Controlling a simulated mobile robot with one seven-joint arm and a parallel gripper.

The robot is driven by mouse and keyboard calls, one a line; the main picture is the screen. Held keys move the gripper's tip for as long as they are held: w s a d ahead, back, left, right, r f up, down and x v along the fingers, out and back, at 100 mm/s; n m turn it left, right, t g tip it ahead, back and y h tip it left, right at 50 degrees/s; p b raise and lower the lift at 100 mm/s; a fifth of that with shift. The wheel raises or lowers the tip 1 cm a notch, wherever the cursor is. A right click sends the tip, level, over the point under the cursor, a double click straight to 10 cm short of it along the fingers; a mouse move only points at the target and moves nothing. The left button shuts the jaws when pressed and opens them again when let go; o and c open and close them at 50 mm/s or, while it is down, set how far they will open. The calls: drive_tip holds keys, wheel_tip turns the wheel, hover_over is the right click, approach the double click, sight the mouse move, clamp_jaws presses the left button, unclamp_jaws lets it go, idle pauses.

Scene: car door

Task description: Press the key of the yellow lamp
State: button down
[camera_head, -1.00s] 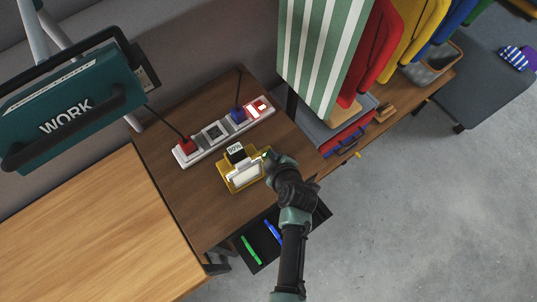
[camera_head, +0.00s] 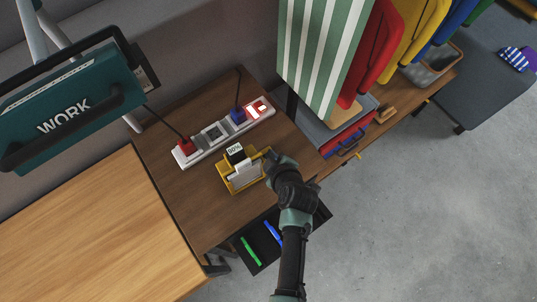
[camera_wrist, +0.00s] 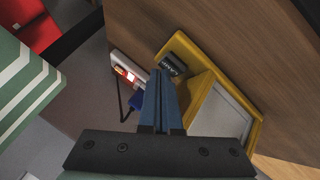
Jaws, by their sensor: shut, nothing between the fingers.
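The yellow lamp (camera_head: 231,185) stands on the dark wooden table in the head view, with a pale panel and a small black display on top. It also shows in the wrist view (camera_wrist: 259,134), where its panel (camera_wrist: 222,115) looks grey and unlit. In the wrist view the shut blue fingers (camera_wrist: 160,74) overlap the yellow frame. Contact cannot be told.
A white power strip (camera_head: 213,134) with red and blue plugs and a lit red switch lies behind the lamp. A teal WORK box (camera_head: 65,105) is at left. An open drawer (camera_head: 262,240) holds pens. A striped green cloth (camera_head: 320,55) hangs at right.

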drive_tip(key=shift+r+p, duration=2.2)
drive_tip(key=shift+r, duration=0.85)
drive_tip(key=shift+w, duration=0.1)
drive_tip(key=w+r+m+t, duration=0.1)
drive_tip(key=w+r+t, duration=0.1)
drive_tip(key=w+r, duration=0.35)
drive_tip(key=w+a+r+m+t, duration=0.1)
drive_tip(key=w+r, duration=0.1)
drive_tip(key=r, duration=0.7)
drive_tip(key=w+r+m+t, duration=0.1)
drive_tip(key=w+r+t, duration=0.15)
drive_tip(key=r, duration=0.45)
wheel_tip(320, 180, up, 19)
drive_tip(key=w+m+t+h+b, duration=0.1)
drive_tip(key=w+m+t, duration=0.1)
drive_tip(key=m+t, duration=0.15)
drive_tip(key=s+r+m+t, duration=0.2)
drive_tip(key=s+r, duration=0.4)
drive_tip(key=r, duration=0.4)
drive_tip(key=s+r+m+t+h, duration=0.1)
drive_tip(key=s+r+t, duration=0.3)
drive_tip(key=r, duration=0.6)
drive_tip(key=s+r+m+t, duration=0.3)
drive_tip(key=s+r, duration=0.5)
drive_tip(key=r, duration=0.2)
drive_tip(key=shift+s+d+r+t+h+b, duration=0.2)
drive_tip(key=shift+r+t+h+b, duration=0.1)
drive_tip(key=shift+r+h+b, duration=0.15)
